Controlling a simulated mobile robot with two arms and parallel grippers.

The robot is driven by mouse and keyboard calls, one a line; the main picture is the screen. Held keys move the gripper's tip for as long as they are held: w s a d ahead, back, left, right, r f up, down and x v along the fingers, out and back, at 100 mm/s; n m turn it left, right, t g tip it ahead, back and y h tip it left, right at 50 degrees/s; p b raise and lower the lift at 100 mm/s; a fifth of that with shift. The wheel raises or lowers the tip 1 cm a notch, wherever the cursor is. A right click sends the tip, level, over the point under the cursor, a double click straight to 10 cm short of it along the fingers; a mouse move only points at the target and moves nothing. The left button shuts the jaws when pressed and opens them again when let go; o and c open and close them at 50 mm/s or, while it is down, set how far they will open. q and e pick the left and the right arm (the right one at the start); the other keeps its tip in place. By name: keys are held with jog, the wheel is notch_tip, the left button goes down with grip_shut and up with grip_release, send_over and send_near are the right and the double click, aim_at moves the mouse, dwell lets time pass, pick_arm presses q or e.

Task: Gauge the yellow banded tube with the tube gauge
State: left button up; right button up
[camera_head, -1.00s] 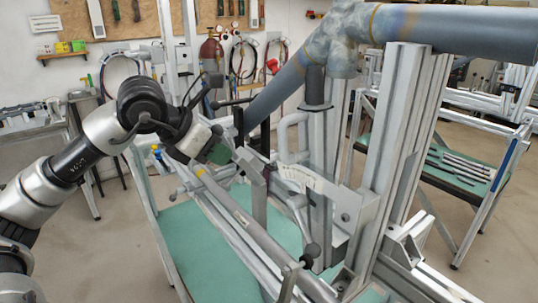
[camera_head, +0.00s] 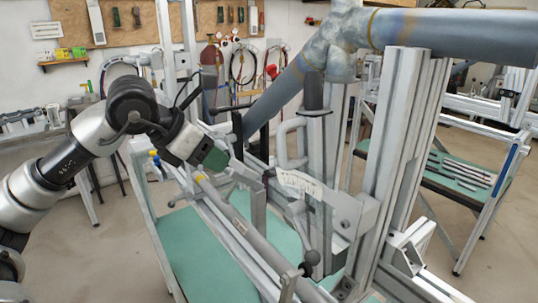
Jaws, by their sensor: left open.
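The tube with a yellow band (camera_head: 200,178) appears to be the grey tube (camera_head: 244,228) lying slanted in the jig, from the centre left down toward the bottom centre. My left gripper (camera_head: 226,162) is above and beside the tube's upper end, close to the band. It is open; its fingertips are hard to pick out against the grey jig parts, and I cannot tell whether it touches the tube. A pale plate with scale marks (camera_head: 300,184) sits on the jig to the right; I cannot tell whether it is the tube gauge. My right gripper is not in view.
Upright aluminium posts (camera_head: 390,170) and a thick blue-grey tube (camera_head: 450,32) stand close on the right. A handle with a dark knob (camera_head: 311,258) rises near the tube's lower end. A green-topped bench (camera_head: 460,170) with several slim rods stands at the right.

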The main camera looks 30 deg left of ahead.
pick_arm(q)
jog(key=shift+b+v, duration=0.45)
jog(key=shift+v, duration=2.3)
